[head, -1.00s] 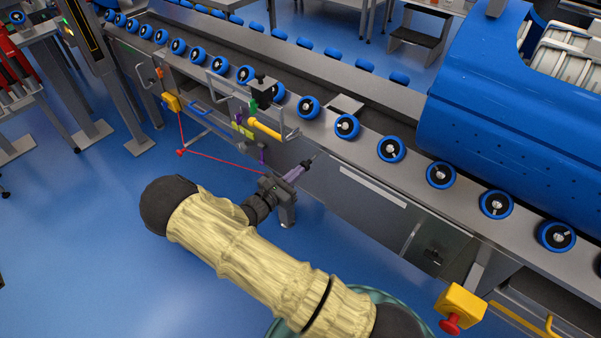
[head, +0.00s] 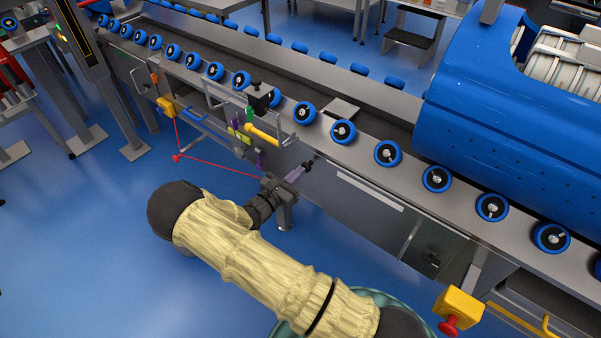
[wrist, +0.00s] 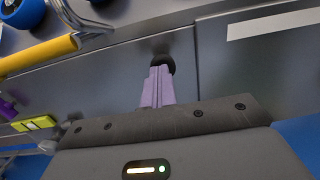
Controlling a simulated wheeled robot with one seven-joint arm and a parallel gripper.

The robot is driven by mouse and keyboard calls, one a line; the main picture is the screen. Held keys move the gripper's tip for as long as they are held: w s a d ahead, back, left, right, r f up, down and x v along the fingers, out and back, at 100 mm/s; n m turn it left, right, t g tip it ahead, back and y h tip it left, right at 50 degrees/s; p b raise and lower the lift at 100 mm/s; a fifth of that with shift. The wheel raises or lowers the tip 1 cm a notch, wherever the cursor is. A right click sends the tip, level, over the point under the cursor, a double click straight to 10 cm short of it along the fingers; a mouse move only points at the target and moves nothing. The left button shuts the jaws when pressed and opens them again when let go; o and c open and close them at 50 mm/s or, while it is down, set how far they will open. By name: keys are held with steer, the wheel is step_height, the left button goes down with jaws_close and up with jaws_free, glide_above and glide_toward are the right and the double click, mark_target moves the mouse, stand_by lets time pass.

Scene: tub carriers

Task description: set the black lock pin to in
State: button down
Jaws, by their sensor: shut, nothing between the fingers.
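The black lock pin shows as a small round black knob (wrist: 163,62) on the grey metal front panel in the wrist view. In the head view the dark knob (head: 308,165) sits at the end of my purple fingers, against the machine's side. My gripper (wrist: 158,72) is shut and empty, its fingers pointing at the panel. The fingertips lie right at the knob and partly cover it. I cannot tell whether they touch it, nor how deep the pin sits.
A yellow bar handle (wrist: 40,54) is left of my fingers, with a yellow-green tag (wrist: 34,123) below it. Blue rollers (head: 343,131) line the conveyor edge above. A red cord (head: 215,167) runs low at left. A yellow box with a red button (head: 459,306) is at lower right.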

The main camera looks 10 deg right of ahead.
steer(key=p+v, duration=0.1)
steer(key=v, duration=1.2)
steer(key=shift+s, duration=0.4)
steer(key=shift+a, duration=0.15)
